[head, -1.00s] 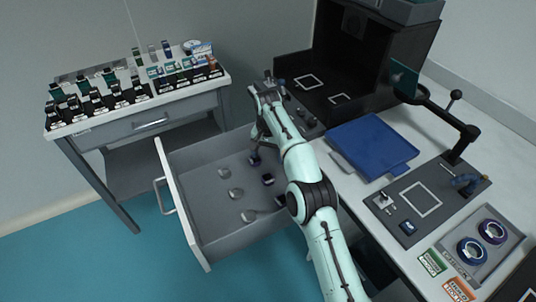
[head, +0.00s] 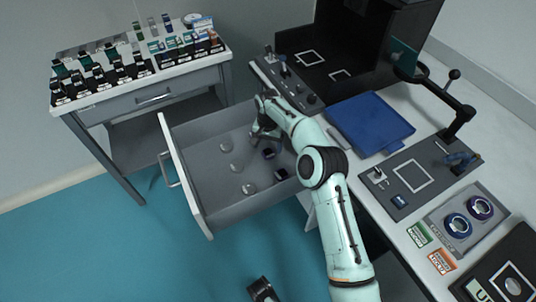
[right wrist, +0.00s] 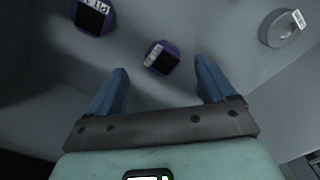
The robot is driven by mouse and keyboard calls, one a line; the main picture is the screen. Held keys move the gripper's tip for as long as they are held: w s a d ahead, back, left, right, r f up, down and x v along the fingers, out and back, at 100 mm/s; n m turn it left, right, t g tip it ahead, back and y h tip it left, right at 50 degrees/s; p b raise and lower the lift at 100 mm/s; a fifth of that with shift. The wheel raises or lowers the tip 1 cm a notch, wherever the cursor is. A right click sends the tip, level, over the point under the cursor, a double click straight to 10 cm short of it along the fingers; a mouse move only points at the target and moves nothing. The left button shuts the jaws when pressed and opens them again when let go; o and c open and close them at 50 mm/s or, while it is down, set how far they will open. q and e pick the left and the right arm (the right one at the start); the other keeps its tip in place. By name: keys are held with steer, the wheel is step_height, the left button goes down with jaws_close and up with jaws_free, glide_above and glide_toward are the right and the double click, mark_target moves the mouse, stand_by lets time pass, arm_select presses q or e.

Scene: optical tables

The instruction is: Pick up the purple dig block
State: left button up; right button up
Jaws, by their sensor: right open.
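In the right wrist view, a purple-edged block (right wrist: 162,57) with a dark face and a small white label lies ahead of my right gripper (right wrist: 160,85), near the line between its fingers. A second purple block (right wrist: 93,15) lies to the upper left. Their label text is too small to read surely. The right gripper is open and empty, apart from both blocks. In the head view, the right gripper (head: 262,134) is low inside the open drawer, beside dark blocks (head: 268,153). A dark part (head: 262,290) at the bottom edge may be my left gripper; its jaws are unclear.
Drawer walls surround the gripper.

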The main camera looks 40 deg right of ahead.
steer(key=f, duration=0.2)
steer(key=f+b, duration=0.1)
steer(key=f, duration=0.1)
steer(key=shift+w+d, duration=0.35)
steer(key=shift+f, duration=0.5)
steer(key=c, duration=1.3)
arm_select(q)
steer(key=shift+w+a+f+t, duration=0.15)
steer(key=shift+w+a+f, duration=0.15)
steer(key=shift+w, duration=0.2)
steer(key=shift+w+a+f+t, duration=0.15)
steer(key=shift+w+a+f, duration=0.05)
steer(key=shift+w+f, duration=0.25)
arm_select(e)
steer(key=shift+o, duration=0.2)
steer(key=shift+r, duration=0.15)
step_height(320, 180, up, 11)
steer(key=p, duration=0.2)
arm_select(q)
steer(key=s+d+r+g+h+p, duration=0.1)
steer(key=s+d+r+g+p, duration=0.2)
steer(key=s+r, duration=0.5)
steer(key=s+d+p, duration=0.1)
steer(key=p, duration=0.1)
steer(key=shift+r+p, duration=0.35)
steer(key=shift+p, duration=0.05)
arm_select(e)
step_height(320, 180, up, 9)
glide_above(268, 152)
steer(key=shift+s, duration=0.1)
